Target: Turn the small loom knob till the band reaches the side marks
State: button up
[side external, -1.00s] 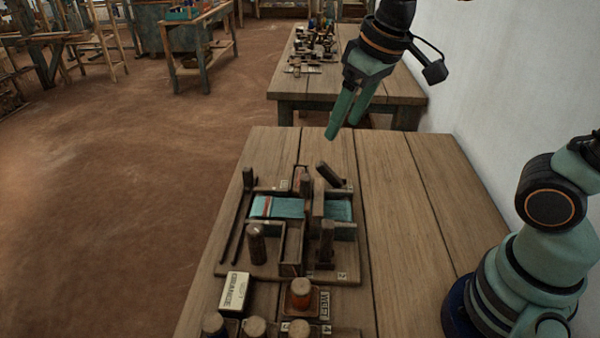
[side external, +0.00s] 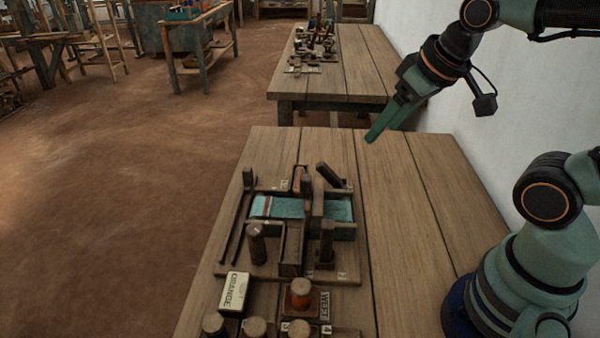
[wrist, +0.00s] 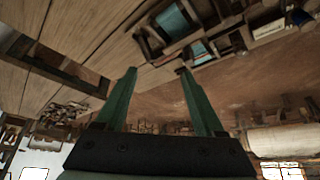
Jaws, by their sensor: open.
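The small loom (side external: 300,238) stands on the near wooden table in the side view. A teal band (side external: 284,207) with a red stripe near its left end lies across it. Several dark wooden posts stand on the loom, one of them upright at the front left (side external: 256,243); I cannot tell which is the knob. The side marks are too small to make out. My gripper (side external: 371,138) is open and empty, in the air up and right of the loom. In the wrist view its two green fingers (wrist: 157,72) are spread, and the teal band (wrist: 172,22) shows beyond them at the top.
The table's right part (side external: 420,210) is clear. A second table (side external: 350,80) with small objects stands behind.

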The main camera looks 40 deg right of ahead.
jog(key=w+a+n+g, duration=0.3)
jog(key=w+a+n, duration=0.3)
jog(key=a+n, duration=0.4)
jog(key=n+g, duration=0.3)
jog(key=n, duration=0.6)
send_near(254, 228)
notch_tip(254, 228, down, 9)
jog(key=shift+s+f, duration=0.1)
jog(key=shift+s, duration=0.05)
grip_shut()
